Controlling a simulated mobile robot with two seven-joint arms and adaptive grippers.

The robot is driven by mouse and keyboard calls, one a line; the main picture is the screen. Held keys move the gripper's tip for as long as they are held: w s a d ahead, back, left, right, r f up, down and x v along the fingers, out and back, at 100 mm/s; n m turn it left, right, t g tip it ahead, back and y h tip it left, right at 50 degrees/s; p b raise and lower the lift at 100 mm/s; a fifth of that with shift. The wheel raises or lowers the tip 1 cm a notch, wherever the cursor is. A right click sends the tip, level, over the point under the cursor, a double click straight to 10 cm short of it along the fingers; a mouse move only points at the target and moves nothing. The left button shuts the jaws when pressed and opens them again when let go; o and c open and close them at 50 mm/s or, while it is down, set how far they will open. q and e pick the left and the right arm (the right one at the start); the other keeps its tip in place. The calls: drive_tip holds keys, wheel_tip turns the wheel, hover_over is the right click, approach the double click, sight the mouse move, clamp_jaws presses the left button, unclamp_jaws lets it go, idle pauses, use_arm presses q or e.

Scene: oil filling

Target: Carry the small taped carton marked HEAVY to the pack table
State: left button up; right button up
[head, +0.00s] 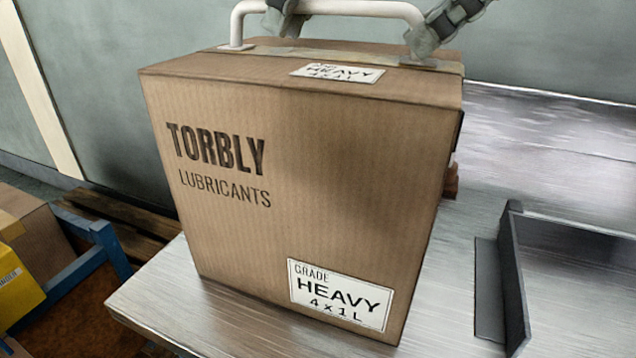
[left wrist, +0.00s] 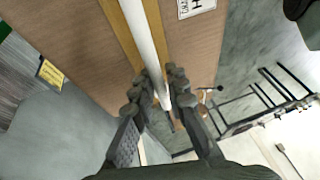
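The brown carton (head: 300,190) fills the middle of the head view, upright over the metal table. It reads TORBLY LUBRICANTS and bears a HEAVY 4x1L label (head: 340,295), with another label and a strip of tape on top. A white handle (head: 360,8) arches over it. My left gripper (head: 285,12) is at the handle's left part. In the left wrist view its fingers (left wrist: 162,85) close in on both sides of the white bar. My right gripper (head: 436,30) overlaps the handle's right bend; its grip on the bar is not clear. The carton's far side is hidden.
The metal table (head: 560,135) has bare room behind the carton at right. A dark low-walled tray (head: 512,280) stands close to the carton's right. At lower left are a blue frame (head: 85,275), a yellow box (head: 18,290) and a wooden pallet (head: 130,225).

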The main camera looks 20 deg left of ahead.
use_arm(q)
drive_tip(key=o, duration=0.3)
drive_tip(key=shift+s, duration=0.1)
use_arm(e)
drive_tip(key=shift+o, duration=1.4)
drive_tip(key=shift+s+r, duration=0.15)
drive_tip(key=v, duration=1.2)
use_arm(q)
drive_tip(key=shift+d, duration=0.1)
